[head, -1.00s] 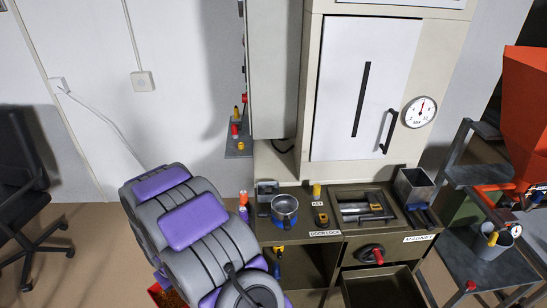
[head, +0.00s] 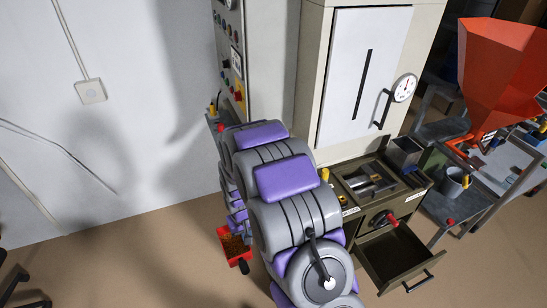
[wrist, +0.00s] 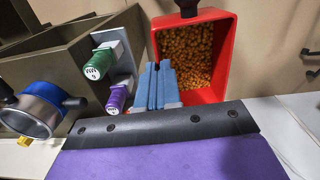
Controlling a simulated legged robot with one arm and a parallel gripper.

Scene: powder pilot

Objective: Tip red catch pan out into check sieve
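The red catch pan (wrist: 222,55), with orange-brown pellets in it, fills the upper middle of the wrist view. In the head view the pan (head: 228,240) shows beside my arm, left of the cabinet and above the floor. My gripper (wrist: 162,82) has its blue fingers close together at the pan's left wall and appears shut on it; the exact grip is partly hidden. A metal vessel with a blue band and side handle (wrist: 38,108), apparently the check sieve, stands left in the wrist view, apart from the pan. My arm hides it in the head view.
Green (wrist: 97,62) and purple (wrist: 117,97) capped items stand between vessel and pan. A red hopper (head: 500,70) stands right.

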